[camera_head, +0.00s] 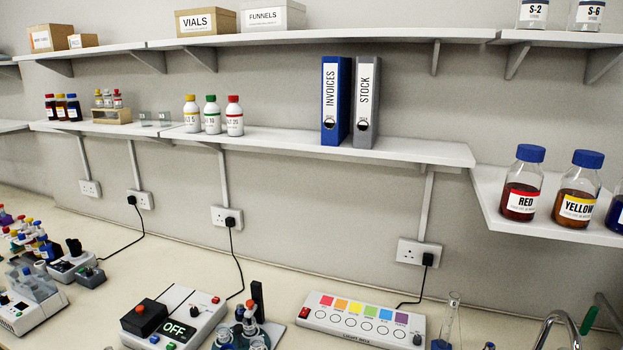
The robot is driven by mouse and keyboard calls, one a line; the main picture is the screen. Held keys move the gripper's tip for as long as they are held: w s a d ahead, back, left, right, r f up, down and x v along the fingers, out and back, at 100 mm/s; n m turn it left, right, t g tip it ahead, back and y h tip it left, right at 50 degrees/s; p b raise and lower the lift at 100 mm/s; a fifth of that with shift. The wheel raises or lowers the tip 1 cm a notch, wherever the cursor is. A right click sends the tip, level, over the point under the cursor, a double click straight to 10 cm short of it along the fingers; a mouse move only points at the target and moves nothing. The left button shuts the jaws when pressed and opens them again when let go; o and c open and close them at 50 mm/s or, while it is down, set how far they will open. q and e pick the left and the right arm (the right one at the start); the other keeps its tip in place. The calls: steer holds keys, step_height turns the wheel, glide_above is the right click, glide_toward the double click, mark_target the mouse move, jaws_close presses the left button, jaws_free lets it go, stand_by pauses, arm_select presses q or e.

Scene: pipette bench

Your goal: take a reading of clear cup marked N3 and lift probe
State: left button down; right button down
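I cannot make out a clear cup marked N3; no such label can be read in the head view. I cannot identify a probe with certainty either. A white meter-like box (178,318) with a display reading OFF stands at the bottom, left of centre. Just right of it is a cluster of small vessels with coloured caps (250,312), partly cut off by the lower edge, with a black upright post (257,300) behind it. Neither of my grippers is in view.
A white box with a row of coloured squares (362,318) lies right of centre on the bench. A narrow-necked glass flask (449,318) and a curved metal tap (562,322) are farther right. Shelves with bottles and binders (336,100) line the wall. Bench between the equipment and wall is mostly clear.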

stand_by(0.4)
arm_select(q)
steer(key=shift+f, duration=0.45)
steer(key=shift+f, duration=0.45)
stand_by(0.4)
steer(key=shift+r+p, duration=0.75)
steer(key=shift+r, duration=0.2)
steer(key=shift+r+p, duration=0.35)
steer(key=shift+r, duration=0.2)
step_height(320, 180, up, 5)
steer(key=p, duration=0.2)
steer(key=shift+p, duration=0.4)
